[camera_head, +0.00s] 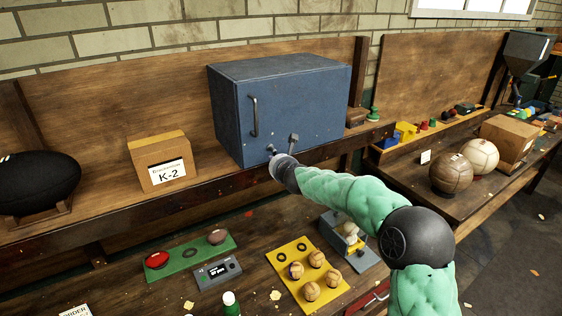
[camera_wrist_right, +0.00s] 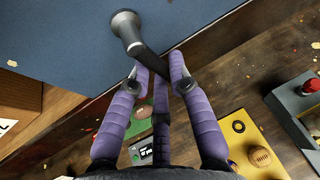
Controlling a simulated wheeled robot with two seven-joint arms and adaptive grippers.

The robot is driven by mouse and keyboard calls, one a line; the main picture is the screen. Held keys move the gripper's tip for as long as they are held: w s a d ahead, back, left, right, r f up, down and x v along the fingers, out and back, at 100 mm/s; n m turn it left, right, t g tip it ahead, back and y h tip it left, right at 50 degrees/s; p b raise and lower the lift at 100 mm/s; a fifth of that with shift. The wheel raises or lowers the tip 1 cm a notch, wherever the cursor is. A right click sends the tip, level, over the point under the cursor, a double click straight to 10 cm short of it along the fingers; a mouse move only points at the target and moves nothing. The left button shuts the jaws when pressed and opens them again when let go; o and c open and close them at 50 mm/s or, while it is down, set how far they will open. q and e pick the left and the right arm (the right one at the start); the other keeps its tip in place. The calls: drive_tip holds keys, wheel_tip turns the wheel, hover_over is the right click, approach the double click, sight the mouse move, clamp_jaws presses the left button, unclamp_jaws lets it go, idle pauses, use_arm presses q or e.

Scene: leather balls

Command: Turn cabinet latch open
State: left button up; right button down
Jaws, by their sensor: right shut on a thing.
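The blue cabinet (camera_head: 300,105) stands on the wooden shelf with its door facing me and appears closed. A dark vertical handle (camera_head: 254,116) is on the left side of the door. The latch (camera_head: 293,139) is a small grey knob with a lever at the lower right of the door. In the right wrist view the latch (camera_wrist_right: 125,24) has a round base and a dark lever slanting down between my purple fingers. My right gripper (camera_wrist_right: 160,68) is shut on the lever. In the head view my gripper (camera_head: 273,156) is small and partly hidden by my wrist. My left gripper is out of view.
A cardboard box (camera_head: 162,160) marked K-2 and a dark ball (camera_head: 38,183) stand left of the cabinet. The shelf's front edge (camera_head: 215,188) runs beneath my gripper.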

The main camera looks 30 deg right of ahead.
drive_tip(key=shift+a+f+m+y, duration=0.1)
drive_tip(key=shift+a+m+y, duration=0.2)
drive_tip(key=shift+m, duration=0.2)
idle(0.3)
drive_tip(key=c, duration=1.1)
unclamp_jaws()
drive_tip(key=shift+s, duration=0.15)
drive_tip(key=v, duration=1.1)
drive_tip(key=shift+s+r, duration=0.3)
drive_tip(key=shift+r, duration=0.05)
